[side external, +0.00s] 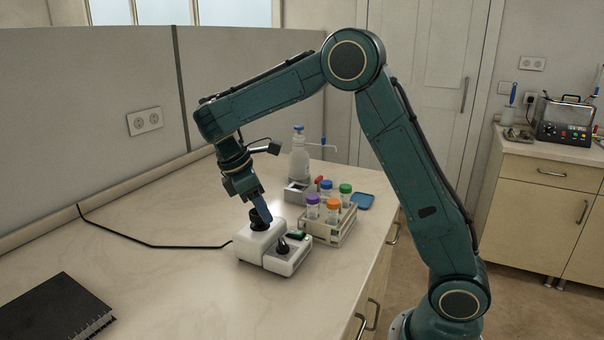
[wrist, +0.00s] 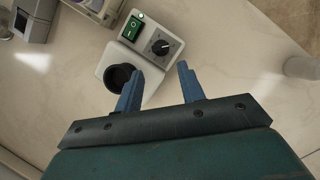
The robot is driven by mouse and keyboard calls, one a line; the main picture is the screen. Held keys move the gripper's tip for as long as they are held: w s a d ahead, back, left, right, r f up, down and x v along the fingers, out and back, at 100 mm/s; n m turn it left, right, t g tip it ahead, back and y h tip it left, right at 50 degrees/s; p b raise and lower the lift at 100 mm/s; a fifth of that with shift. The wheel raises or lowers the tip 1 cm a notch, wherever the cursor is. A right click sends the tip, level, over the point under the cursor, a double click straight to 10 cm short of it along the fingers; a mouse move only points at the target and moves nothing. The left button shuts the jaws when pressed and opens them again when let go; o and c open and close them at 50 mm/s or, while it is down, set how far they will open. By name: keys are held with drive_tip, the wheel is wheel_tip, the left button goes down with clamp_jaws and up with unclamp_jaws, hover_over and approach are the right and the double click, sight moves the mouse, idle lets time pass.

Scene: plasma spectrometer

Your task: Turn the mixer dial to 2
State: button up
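The mixer (side external: 274,247) is a small white box on the bench, with a round black cup on top. In the wrist view the mixer (wrist: 140,60) shows a black dial (wrist: 160,47) with a light pointer line, beside a green rocker switch (wrist: 133,28). The scale marks around the dial are too small to read. My gripper (wrist: 157,85) has blue fingers spread apart with nothing between them. The fingers appear just short of the dial in the wrist view; the left one overlaps the cup's edge. In the side view my gripper (side external: 265,215) is above the mixer, close to the cup.
A rack (side external: 330,228) of tubes with coloured caps stands right behind the mixer. A wash bottle (side external: 299,158), a small device (side external: 298,192) and a blue dish (side external: 362,200) are farther back. A black notebook (side external: 55,310) lies front left. A black cable (side external: 150,243) crosses the bench.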

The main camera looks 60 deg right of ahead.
sight(281, 241)
drive_tip(key=shift+x, duration=4.75)
drive_tip(key=c, duration=0.7)
